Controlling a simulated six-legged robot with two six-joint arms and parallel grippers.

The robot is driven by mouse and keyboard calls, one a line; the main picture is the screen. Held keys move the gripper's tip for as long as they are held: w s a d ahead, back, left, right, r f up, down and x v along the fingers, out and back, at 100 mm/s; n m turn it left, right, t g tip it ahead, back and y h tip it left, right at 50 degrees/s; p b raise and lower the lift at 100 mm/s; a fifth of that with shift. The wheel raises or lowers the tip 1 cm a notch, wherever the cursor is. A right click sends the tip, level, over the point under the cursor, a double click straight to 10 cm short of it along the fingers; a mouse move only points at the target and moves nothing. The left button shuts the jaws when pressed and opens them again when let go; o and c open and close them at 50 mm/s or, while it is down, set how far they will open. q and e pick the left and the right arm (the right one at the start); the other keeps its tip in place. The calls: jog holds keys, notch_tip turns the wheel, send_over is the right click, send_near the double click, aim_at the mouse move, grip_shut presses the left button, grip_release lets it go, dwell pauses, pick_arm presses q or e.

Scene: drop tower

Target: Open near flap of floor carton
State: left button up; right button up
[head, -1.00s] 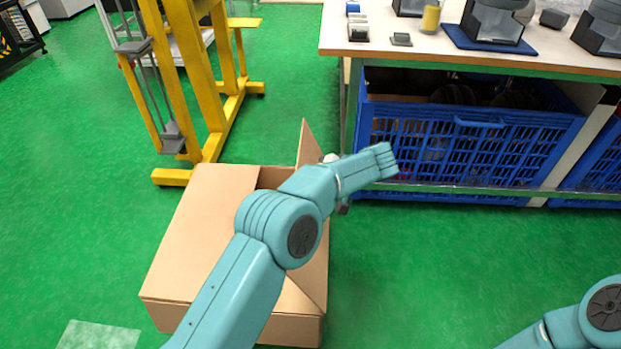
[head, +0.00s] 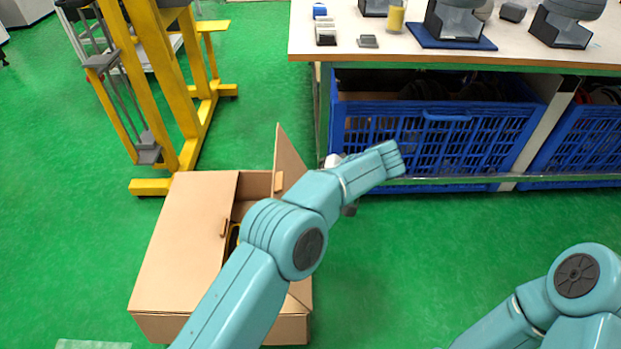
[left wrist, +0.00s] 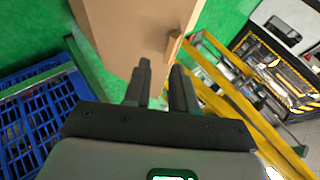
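The cardboard carton (head: 175,255) stands on the green floor in the head view. Its left flap (head: 192,215) lies flat, with a small tab on its inner edge. A second flap (head: 289,158) stands raised at the far right. A dark opening shows between them; my left arm covers much of the near right part, so I cannot tell how any flap there lies. My left gripper (left wrist: 162,78) shows in the left wrist view with its fingers apart, nothing visible between them, close to a cardboard panel (left wrist: 135,30). Contact cannot be told. My right gripper is outside the frames.
A yellow frame (head: 185,95) stands behind the carton. A workbench (head: 400,50) with blue crates (head: 430,135) below stands at the back right. Green floor is clear left of the carton and between it and my right arm.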

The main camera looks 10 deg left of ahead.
pick_arm(q)
jog(key=shift+d+f+p+v, duration=0.15)
jog(key=shift+p+v, duration=0.3)
jog(key=shift+v, duration=0.35)
jog(key=shift+d+f+p+v, duration=0.15)
jog(key=shift+p+v, duration=0.3)
jog(key=shift+v, duration=0.35)
jog(key=shift+c, duration=0.3)
